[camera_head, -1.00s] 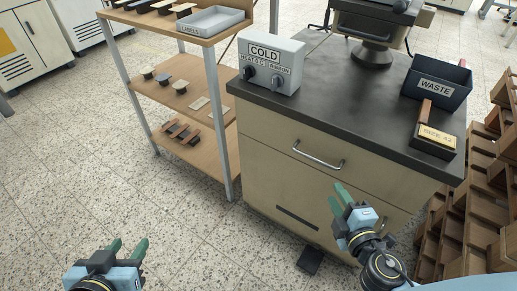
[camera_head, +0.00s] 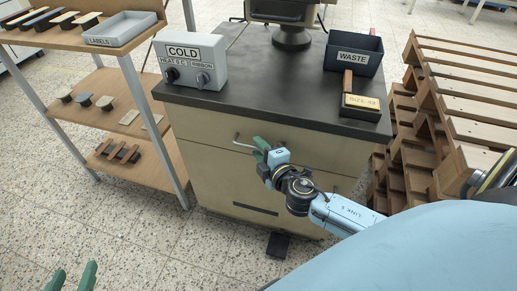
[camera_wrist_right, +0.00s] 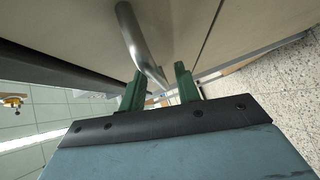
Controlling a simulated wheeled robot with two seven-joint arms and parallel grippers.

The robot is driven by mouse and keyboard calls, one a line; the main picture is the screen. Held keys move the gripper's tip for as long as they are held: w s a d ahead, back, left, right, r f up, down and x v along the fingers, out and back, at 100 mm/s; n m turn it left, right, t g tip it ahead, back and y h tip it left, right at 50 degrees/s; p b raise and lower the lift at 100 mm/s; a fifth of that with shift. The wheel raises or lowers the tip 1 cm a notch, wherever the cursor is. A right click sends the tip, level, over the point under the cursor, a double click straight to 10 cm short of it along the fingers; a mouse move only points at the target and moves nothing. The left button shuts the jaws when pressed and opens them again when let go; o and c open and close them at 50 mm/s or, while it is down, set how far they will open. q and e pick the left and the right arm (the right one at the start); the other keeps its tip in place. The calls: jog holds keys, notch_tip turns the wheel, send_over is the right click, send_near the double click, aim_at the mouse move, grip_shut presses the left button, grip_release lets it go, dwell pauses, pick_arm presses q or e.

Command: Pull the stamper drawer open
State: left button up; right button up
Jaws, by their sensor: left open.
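The stamper drawer (camera_head: 205,126) is the upper beige front of the cabinet under the dark top, and it looks closed. Its curved metal handle (camera_head: 240,144) shows at its left end; the rest is hidden behind my right gripper (camera_head: 260,149). In the right wrist view, the handle (camera_wrist_right: 135,38) runs down toward the gap between the green fingers of my right gripper (camera_wrist_right: 160,85). Those fingers are apart, and I cannot tell whether they touch the handle. My left gripper (camera_head: 71,277) is open and empty at the bottom left, far from the cabinet.
A grey COLD control box (camera_head: 190,62), a black WASTE bin (camera_head: 353,54) and a stamp block (camera_head: 360,106) stand on the dark top (camera_head: 270,85). A wooden shelf (camera_head: 110,85) is at left, wooden pallets (camera_head: 430,125) at right. The floor in front is free.

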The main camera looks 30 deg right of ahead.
jog(key=shift+w, duration=0.4)
grip_shut()
jog(key=shift+a, duration=0.1)
